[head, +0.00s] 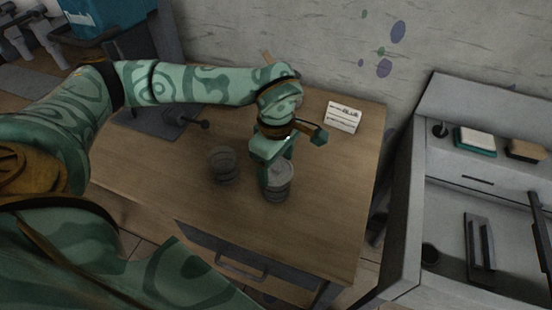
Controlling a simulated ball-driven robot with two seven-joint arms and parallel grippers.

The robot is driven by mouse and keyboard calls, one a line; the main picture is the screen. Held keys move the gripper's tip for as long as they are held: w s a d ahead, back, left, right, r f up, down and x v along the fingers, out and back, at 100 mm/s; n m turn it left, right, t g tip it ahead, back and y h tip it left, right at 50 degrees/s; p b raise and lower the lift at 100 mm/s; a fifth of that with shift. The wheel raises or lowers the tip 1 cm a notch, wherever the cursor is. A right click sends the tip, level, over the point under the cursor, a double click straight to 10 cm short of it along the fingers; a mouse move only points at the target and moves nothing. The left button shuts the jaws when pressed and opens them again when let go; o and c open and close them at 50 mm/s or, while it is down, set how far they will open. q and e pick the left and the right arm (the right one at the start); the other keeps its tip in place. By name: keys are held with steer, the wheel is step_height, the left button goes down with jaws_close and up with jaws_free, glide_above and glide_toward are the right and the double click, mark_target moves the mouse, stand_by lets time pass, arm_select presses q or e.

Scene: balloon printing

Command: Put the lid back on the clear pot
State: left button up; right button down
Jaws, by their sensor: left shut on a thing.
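Two small greyish, see-through pots stand on the wooden table. One pot (223,167) is at the left, apart from my gripper. The other pot (278,192) is right below my left gripper (276,170), with a pale grey round lid (281,174) at its top. My left gripper points down and is shut on the lid. Its fingers and palm hide part of the lid and the pot's rim, so I cannot tell whether the lid is seated or just above the rim. My right gripper is not in view.
A dark handled tool (192,121) lies at the back left. The table front (310,240) is clear. A grey bench (425,200) with trays stands at right.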

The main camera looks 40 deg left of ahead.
arm_select(q)
steer(key=shift+p, duration=0.3)
stand_by(0.5)
stand_by(0.4)
steer(key=shift+f+p, duration=0.15)
steer(key=shift+p, duration=0.25)
stand_by(0.7)
steer(key=o, duration=1)
steer(key=shift+o, duration=0.4)
steer(key=shift+r+p, duration=3.15)
steer(key=shift+r, duration=0.4)
